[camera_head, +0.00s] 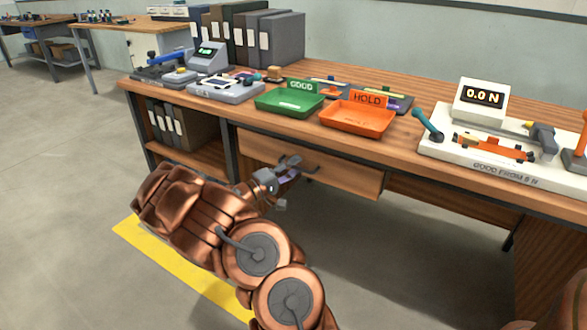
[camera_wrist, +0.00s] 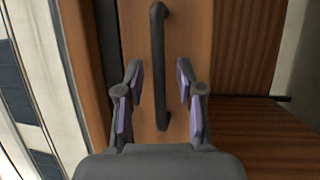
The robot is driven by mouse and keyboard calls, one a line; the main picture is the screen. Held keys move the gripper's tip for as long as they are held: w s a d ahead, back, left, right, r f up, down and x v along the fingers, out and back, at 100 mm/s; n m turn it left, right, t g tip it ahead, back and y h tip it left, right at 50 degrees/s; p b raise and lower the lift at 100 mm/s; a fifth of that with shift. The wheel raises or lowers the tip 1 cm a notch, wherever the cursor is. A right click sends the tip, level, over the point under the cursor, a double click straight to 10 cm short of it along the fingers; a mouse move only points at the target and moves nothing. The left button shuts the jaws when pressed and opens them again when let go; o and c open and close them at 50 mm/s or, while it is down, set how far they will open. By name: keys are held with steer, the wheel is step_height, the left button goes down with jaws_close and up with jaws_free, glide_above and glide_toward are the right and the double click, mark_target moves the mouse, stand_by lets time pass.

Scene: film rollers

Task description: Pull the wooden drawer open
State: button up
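The wooden drawer (camera_head: 345,178) sits under the bench top, and its front looks about flush with the bench frame. Its dark bar handle (camera_head: 308,170) is partly hidden by my gripper (camera_head: 288,180) in the head view. In the wrist view, the handle (camera_wrist: 159,65) runs upright in the picture on the drawer front (camera_wrist: 195,35). My gripper (camera_wrist: 158,85) is open, with its purple-padded fingers on either side of the handle's lower part. I see gaps between both pads and the handle. Whether the fingertips reach as deep as the handle is unclear.
On the bench top (camera_head: 420,175) stand a green GOOD tray (camera_head: 289,101), an orange HOLD tray (camera_head: 357,118) and a force gauge stand (camera_head: 490,150). Binders (camera_head: 180,125) fill a shelf left of the drawer. The floor in front is clear, with a yellow stripe (camera_head: 180,270).

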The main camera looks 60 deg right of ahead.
jaws_close()
stand_by(0.7)
